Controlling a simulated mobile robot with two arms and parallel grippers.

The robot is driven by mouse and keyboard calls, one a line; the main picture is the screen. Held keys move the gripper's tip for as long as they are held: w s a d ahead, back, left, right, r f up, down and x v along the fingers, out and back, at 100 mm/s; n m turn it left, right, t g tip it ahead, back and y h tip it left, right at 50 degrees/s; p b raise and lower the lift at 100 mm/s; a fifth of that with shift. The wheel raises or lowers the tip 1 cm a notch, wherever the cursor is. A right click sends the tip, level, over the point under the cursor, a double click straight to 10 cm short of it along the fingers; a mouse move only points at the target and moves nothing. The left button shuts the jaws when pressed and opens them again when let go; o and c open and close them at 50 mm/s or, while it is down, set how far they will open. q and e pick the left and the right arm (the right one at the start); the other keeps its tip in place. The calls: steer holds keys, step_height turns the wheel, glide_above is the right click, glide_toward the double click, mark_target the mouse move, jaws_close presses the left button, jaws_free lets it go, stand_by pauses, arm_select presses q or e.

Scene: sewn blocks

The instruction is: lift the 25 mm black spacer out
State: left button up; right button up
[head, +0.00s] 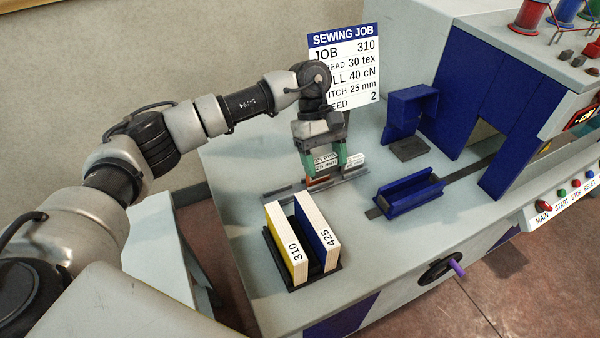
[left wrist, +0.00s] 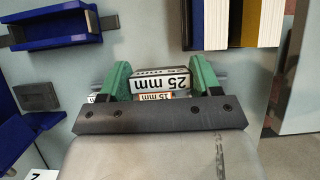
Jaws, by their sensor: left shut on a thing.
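The 25 mm spacer (head: 326,166) has white labelled faces with dark edges. In the left wrist view the spacer (left wrist: 160,83) shows its "25 mm" label between the green fingers. My left gripper (head: 325,159) points down over the grey rack (head: 280,195) and is shut on this spacer, one finger at each end. The left wrist view shows the gripper (left wrist: 162,74) the same way. An orange-marked 15 mm spacer (left wrist: 152,97) lies close by it. I cannot tell whether the held spacer is clear of the rack. My right gripper is not in view.
A holder (head: 293,284) with yellow 310 and blue 425 blocks stands in front of the rack. A white-labelled piece (head: 355,161) is at the rack's right. A blue open carrier (head: 410,193) sits on a track to the right. The job sign (head: 345,60) stands behind.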

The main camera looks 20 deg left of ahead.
arm_select(q)
step_height(320, 180, up, 8)
steer(key=d+p, duration=0.1)
steer(key=d, duration=0.1)
steer(key=shift+w+f, duration=0.2)
steer(key=shift+w, duration=0.1)
stand_by(0.8)
